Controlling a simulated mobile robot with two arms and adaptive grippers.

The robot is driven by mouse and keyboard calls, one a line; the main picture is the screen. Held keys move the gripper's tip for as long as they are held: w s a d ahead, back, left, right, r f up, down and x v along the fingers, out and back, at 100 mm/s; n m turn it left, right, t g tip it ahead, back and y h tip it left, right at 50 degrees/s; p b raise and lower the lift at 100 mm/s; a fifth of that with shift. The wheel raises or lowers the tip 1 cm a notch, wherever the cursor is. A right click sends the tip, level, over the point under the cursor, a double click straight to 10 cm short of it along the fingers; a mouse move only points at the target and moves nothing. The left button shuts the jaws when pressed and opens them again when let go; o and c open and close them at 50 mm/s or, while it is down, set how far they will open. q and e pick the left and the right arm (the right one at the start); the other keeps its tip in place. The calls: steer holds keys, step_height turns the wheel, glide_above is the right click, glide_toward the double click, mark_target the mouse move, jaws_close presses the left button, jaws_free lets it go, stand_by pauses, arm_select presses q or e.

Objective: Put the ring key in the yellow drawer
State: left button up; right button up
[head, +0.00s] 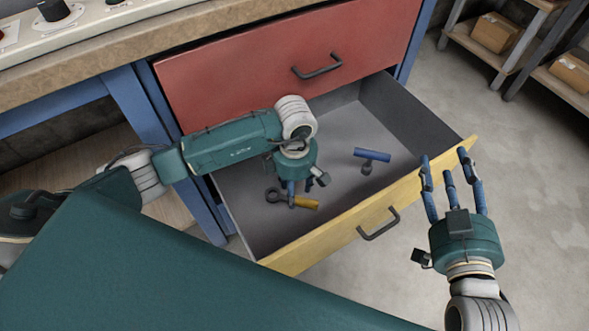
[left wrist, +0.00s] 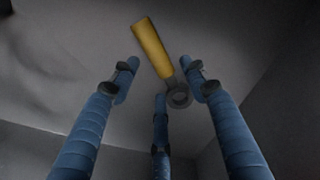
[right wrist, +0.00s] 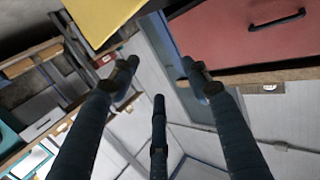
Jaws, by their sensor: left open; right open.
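The yellow drawer (head: 330,236) is pulled open below a red drawer, and its grey inside shows. The ring key (head: 304,203) has a yellow handle and a dark ring end, and is inside the drawer near the front left. My left gripper (head: 292,197) points down into the drawer over the key, fingers open and partly hiding it. In the left wrist view the ring key (left wrist: 153,48) lies just beyond the spread fingertips; I cannot tell whether a finger touches it. My right gripper (head: 446,165) is open and empty, outside the drawer by its front right corner.
The red drawer (head: 290,60) above is shut. A worktop with a control panel (head: 70,30) is at the upper left. Shelves with boxes (head: 495,33) stand at the upper right. The floor between is clear.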

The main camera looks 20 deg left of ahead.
arm_select(q)
step_height(320, 180, up, 4)
steer(key=shift+w+r+p, duration=0.1)
steer(key=shift+r+p, duration=0.15)
steer(key=shift+p, duration=0.3)
step_height(320, 180, up, 5)
steer(key=shift+r+p, duration=0.1)
steer(key=shift+p, duration=0.5)
arm_select(e)
steer(key=s+d+f+g+h, duration=0.1)
steer(key=s+f+g, duration=0.2)
steer(key=f, duration=0.3)
steer(key=s+d+f+g+h, duration=0.1)
steer(key=s+d+f+g, duration=0.1)
steer(key=s+f+g, duration=0.2)
step_height(320, 180, down, 2)
steer(key=shift+s+d+f, duration=0.2)
steer(key=shift+s+d, duration=0.1)
steer(key=shift+s, duration=0.1)
